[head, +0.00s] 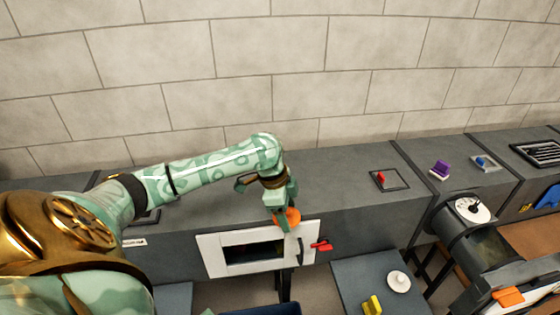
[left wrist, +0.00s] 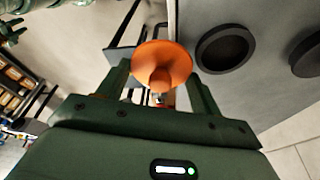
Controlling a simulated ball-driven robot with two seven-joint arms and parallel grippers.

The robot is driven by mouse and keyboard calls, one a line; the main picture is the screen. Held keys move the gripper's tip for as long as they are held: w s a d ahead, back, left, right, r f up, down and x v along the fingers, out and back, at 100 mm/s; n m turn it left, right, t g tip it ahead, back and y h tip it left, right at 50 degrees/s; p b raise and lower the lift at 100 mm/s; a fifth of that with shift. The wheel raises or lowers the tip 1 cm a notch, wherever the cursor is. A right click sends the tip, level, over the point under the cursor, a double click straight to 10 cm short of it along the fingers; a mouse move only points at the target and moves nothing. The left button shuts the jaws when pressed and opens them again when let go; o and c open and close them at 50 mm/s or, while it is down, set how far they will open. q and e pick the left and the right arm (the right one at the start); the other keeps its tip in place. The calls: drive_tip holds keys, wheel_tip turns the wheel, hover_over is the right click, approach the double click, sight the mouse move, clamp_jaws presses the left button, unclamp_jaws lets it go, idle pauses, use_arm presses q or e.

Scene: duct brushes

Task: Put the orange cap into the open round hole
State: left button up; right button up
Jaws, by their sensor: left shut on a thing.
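My left gripper (head: 284,210) is shut on the orange cap (head: 291,217), by the front edge of the grey counter, above a white-framed opening. In the left wrist view the cap (left wrist: 165,60) is a wide orange disc with a knob towards me, held between the two green fingers. A round hole (left wrist: 225,49) with a raised dark rim shows in the grey surface just right of the cap. The cap is apart from it in the picture. I cannot make out this hole in the head view. My right gripper is not in view.
A second dark round fitting (left wrist: 306,55) is cut by the right edge. The white frame (head: 211,256) has a red handle (head: 321,245) beside it. A purple block (head: 440,169) stands farther right. A low grey table (head: 352,273) bears a white round piece (head: 398,282).

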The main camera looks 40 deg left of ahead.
use_arm(q)
drive_tip(key=w+a+r+m+g+b, duration=0.1)
drive_tip(key=w+a+r+m+b, duration=0.3)
drive_tip(key=a+r+m, duration=0.1)
drive_tip(key=shift+w+a, duration=0.3)
drive_tip(key=shift+a, duration=0.3)
idle(0.3)
idle(0.4)
drive_tip(key=shift+f, duration=0.1)
drive_tip(key=shift+f, duration=0.1)
drive_tip(key=shift+f+b, duration=0.75)
drive_tip(key=shift+f, duration=1.95)
